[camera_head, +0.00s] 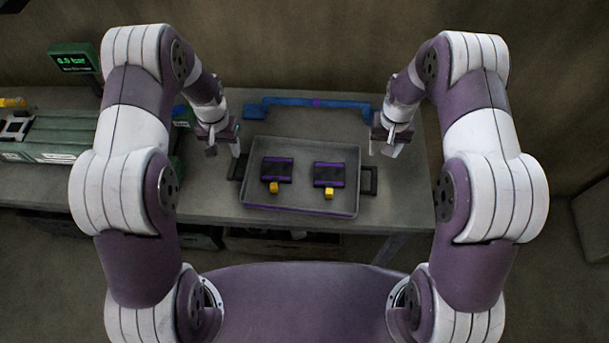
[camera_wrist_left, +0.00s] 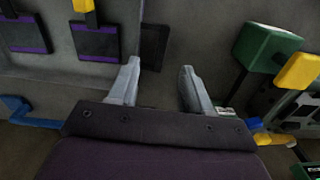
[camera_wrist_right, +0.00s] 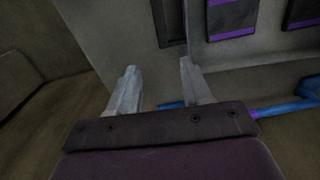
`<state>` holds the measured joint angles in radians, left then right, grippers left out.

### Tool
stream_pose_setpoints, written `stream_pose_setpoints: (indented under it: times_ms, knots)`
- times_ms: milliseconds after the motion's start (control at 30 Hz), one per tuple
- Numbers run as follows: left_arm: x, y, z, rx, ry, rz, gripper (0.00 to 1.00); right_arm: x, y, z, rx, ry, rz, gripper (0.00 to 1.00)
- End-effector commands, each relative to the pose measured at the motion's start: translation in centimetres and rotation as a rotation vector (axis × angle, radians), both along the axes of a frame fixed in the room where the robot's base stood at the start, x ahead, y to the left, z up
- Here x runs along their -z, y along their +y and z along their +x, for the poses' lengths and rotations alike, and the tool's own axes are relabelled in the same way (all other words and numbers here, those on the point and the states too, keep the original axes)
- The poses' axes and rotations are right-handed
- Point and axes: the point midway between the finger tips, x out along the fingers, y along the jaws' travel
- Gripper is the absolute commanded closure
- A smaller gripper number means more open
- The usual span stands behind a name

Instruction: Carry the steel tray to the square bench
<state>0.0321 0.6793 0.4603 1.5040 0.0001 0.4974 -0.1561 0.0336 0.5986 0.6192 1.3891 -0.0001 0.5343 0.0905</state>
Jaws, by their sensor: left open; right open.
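The steel tray (camera_head: 300,209) lies flat on a long grey workbench (camera_head: 215,206), with a dark handle at its left end (camera_head: 239,166) and right end (camera_head: 369,180). It holds two dark purple-edged blocks (camera_head: 278,169) (camera_head: 329,174), each with a yellow piece at its front. My left gripper (camera_head: 223,149) is open and empty near the left handle, which also shows in the left wrist view (camera_wrist_left: 155,46). My right gripper (camera_head: 384,148) is open and empty beyond the right handle, also in the right wrist view (camera_wrist_right: 168,20). I cannot identify a square bench.
A blue bar (camera_head: 345,103) lies behind the tray. Green equipment (camera_head: 45,140) and a green-lit display (camera_head: 72,59) stand at the left. A grey boxy thing (camera_head: 594,222) is cut off at the right edge. Floor shows right of the workbench.

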Motion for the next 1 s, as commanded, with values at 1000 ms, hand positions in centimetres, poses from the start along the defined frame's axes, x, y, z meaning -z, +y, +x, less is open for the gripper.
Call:
stream_pose_setpoints:
  times_ms: [1000]
  knots:
    - [12.5, 0.1, 0.0, -0.001, 0.001, 0.0, 0.51, 12.5, 0.1, 0.0, -0.001, 0.0, 0.0, 0.51]
